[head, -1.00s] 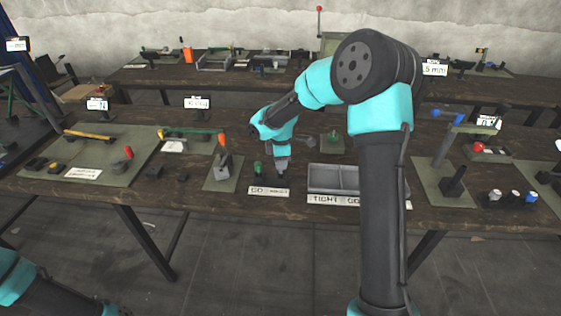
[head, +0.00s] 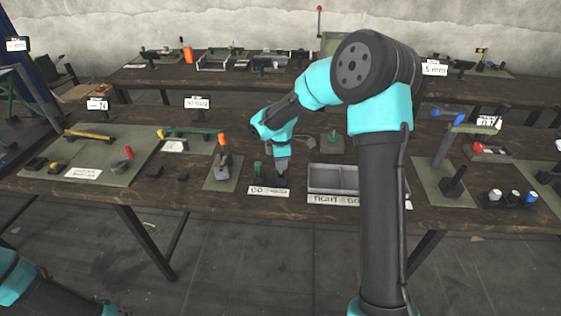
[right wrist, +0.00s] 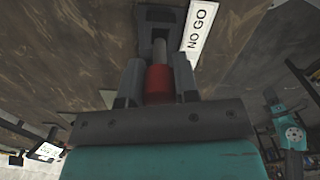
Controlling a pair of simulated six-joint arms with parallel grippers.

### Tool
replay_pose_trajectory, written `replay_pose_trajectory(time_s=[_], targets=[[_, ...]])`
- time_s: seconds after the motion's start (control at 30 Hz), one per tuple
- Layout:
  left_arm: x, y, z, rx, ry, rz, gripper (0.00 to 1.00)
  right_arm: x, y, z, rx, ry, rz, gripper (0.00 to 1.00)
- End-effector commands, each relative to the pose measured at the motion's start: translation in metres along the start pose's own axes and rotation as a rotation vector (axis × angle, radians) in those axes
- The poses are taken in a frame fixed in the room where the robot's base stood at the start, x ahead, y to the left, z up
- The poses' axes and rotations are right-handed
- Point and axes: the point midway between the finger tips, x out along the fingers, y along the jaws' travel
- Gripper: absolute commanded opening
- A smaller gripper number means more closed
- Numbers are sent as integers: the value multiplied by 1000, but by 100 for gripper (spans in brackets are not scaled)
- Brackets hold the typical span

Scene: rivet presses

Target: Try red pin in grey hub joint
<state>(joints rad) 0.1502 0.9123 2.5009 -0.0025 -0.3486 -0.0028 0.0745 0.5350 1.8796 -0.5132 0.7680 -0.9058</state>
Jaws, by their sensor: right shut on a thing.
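The red pin (right wrist: 158,84) shows in the right wrist view, its red grip between my two fingers and its grey shank pointing toward a dark holder (right wrist: 157,18). I cannot tell whether the shank sits inside the holder. My right gripper (right wrist: 157,82) is shut on the red pin. In the head view this gripper (head: 281,178) is low behind the GO sign, beside the green pin (head: 258,168), and the red pin is hidden. My left gripper is out of view.
A grey two-part tray (head: 334,190) stands right of the gripper. A red-ended pin (head: 128,153) and several dark blocks lie further left. The table's front edge is close.

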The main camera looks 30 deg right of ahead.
Motion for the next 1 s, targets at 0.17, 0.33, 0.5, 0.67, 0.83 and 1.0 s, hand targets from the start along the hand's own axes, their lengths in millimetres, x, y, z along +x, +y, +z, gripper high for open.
replay_pose_trajectory(time_s=[0.17,0.33,0.5,0.67,0.83,1.0], targets=[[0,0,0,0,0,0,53,4,0,0,0,0,0,4],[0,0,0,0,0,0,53,7,0,0,0,0,1,4],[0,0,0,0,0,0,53,10,0,0,-1,0,1,4],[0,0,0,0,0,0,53,13,0,0,-1,0,0,4],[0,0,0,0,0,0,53,17,0,0,-1,-1,0,4],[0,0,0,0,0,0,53,20,0,0,0,0,-1,4]])
